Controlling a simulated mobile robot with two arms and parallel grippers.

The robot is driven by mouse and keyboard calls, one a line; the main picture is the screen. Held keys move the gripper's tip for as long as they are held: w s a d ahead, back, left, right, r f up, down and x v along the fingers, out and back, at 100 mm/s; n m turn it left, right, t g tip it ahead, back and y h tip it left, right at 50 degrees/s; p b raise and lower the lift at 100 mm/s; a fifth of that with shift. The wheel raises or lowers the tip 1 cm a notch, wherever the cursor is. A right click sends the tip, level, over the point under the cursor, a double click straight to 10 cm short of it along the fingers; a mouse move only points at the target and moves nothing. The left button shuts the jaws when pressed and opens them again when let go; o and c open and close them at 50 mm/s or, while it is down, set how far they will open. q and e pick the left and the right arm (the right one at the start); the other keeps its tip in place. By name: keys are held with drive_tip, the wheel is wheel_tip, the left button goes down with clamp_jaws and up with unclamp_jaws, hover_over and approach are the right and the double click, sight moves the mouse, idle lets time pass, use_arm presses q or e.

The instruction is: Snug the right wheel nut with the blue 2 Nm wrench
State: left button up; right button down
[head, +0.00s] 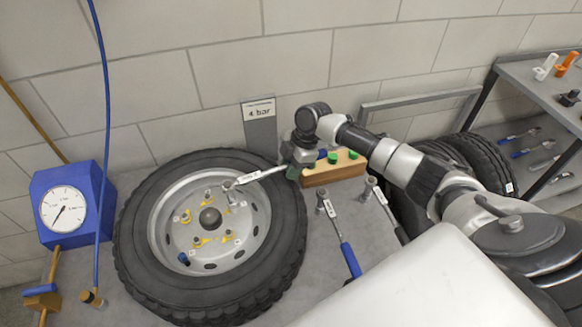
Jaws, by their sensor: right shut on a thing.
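The wheel (285,240) lies on the grey surface with its silver rim facing up. Several wheel nuts and yellow marks circle its dark hub (210,219). My right gripper (293,168) is shut on a wrench (262,174) with a white label too small to read. Its head is over the upper right of the rim, by a stud or nut; I cannot tell whether it is seated. A wrench with a blue handle (349,259) lies right of the wheel. My left gripper is not in view.
A dark-handled wrench (386,207) lies beside the blue one. A blue gauge box (68,205) and hose stand left. Tyres (480,165) and a shelf (545,75) stand right.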

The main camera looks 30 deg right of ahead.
drive_tip(key=shift+w+r+p, duration=0.1)
drive_tip(key=shift+r+p, duration=0.25)
drive_tip(key=shift+r, duration=0.1)
drive_tip(key=shift+r, duration=0.15)
drive_tip(key=shift+r+p, duration=0.15)
drive_tip(key=shift+p, duration=0.2)
drive_tip(key=shift+r, duration=0.15)
drive_tip(key=shift+r+p, duration=0.25)
drive_tip(key=shift+p, duration=0.15)
idle(0.4)
drive_tip(key=shift+r, duration=0.25)
drive_tip(key=shift+p, duration=0.3)
